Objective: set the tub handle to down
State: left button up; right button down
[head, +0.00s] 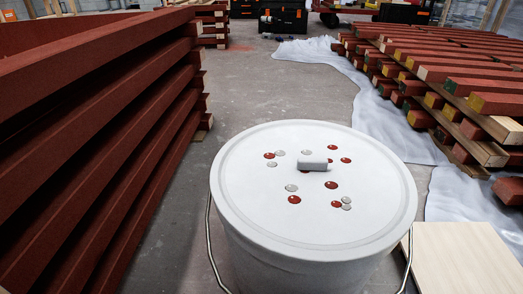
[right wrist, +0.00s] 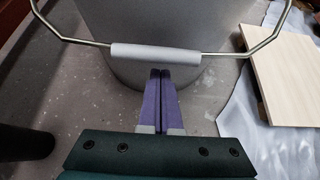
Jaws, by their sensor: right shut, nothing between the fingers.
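The tub (head: 300,262) is a white-grey bucket with a round lid (head: 250,215) on it, standing upright in front of me. Its wire handle (head: 212,250) hangs down along the near side; the lower part is out of the head view. In the right wrist view the handle's grey grip (right wrist: 155,54) crosses in front of the tub wall (right wrist: 190,20). My right gripper (right wrist: 160,74) is shut and empty, its purple fingertips close below the grip; I cannot tell whether they touch it. Neither gripper shows in the head view.
Red-brown battens (head: 100,130) are racked close on the left. More painted battens (head: 450,75) lie stacked on the right over white sheeting (head: 385,135). A pale board (head: 462,260) lies right of the tub. A small grey block (head: 312,164) and red and pale drops are on the lid.

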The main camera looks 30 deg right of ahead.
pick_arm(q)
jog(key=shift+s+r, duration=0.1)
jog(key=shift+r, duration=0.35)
pick_arm(e)
jog(key=shift+s+a+r, duration=0.1)
jog(key=shift+s+r, duration=0.05)
jog(key=shift+r, duration=0.5)
jog(key=shift+s+r, duration=0.15)
jog(key=shift+r, duration=0.45)
pick_arm(q)
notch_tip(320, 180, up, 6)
jog(key=p, duration=0.5)
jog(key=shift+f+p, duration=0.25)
jog(key=shift+p, duration=0.1)
pick_arm(e)
jog(key=shift+s+a+r+g+y, duration=0.15)
jog(key=shift+r+g, duration=0.2)
jog(key=shift+r, duration=0.3)
jog(key=shift+s+a+r+g+y, duration=0.15)
jog(key=shift+r+g, duration=0.2)
jog(key=shift+r, duration=0.25)
